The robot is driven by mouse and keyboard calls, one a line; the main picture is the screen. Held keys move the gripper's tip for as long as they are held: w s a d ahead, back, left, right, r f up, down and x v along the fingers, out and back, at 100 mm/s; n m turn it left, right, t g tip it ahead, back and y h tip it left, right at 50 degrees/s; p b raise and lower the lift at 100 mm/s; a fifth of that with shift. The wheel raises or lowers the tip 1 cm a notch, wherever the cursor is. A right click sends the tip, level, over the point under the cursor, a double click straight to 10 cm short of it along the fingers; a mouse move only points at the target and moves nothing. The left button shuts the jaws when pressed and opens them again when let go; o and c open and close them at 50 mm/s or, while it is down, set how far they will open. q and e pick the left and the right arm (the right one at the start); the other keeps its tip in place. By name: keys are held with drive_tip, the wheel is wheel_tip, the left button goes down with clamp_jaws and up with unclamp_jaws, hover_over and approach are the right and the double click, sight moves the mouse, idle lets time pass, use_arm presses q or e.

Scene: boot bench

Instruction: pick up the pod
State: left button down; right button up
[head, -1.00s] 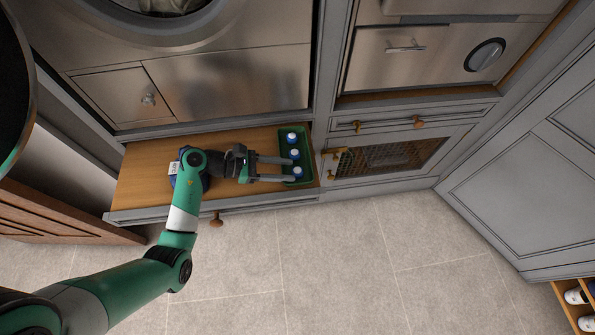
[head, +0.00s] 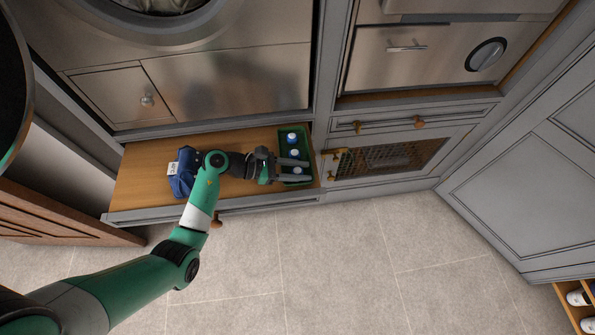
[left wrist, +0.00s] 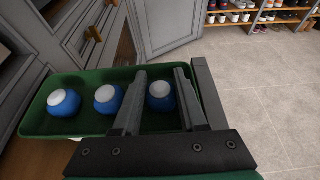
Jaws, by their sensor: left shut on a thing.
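Three blue pods with white tops stand in a row in a green tray (head: 306,136). In the head view they are the back pod (head: 291,138), the middle pod (head: 295,154) and the front pod (head: 297,170). My left gripper (head: 307,171) reaches into the tray from the left and is shut on the front pod. In the left wrist view this pod (left wrist: 160,97) sits between the two grey fingers, still down in the tray. The other two pods (left wrist: 107,99) stand outside the fingers, to the left. My right gripper is not in view.
The tray sits at the right end of an open wooden drawer (head: 142,188). A dark blue bundle with a white label (head: 183,180) lies at its left, partly behind my arm. A mesh-fronted cabinet (head: 390,158) is to the right. The tiled floor (head: 330,255) in front is clear.

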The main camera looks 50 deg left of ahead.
use_arm(q)
drive_tip(key=shift+r, duration=0.55)
drive_tip(key=r, duration=0.1)
drive_tip(key=r+p, duration=0.1)
drive_tip(key=r, duration=0.1)
drive_tip(key=shift+s+d, duration=0.15)
drive_tip(key=shift+d, duration=0.1)
drive_tip(key=s+d+r+p, duration=0.4)
drive_tip(key=s+d+r, duration=0.3)
drive_tip(key=d+r, duration=0.2)
drive_tip(key=shift+s+d, duration=0.25)
drive_tip(key=shift+d, duration=0.9)
drive_tip(key=shift+f, duration=0.1)
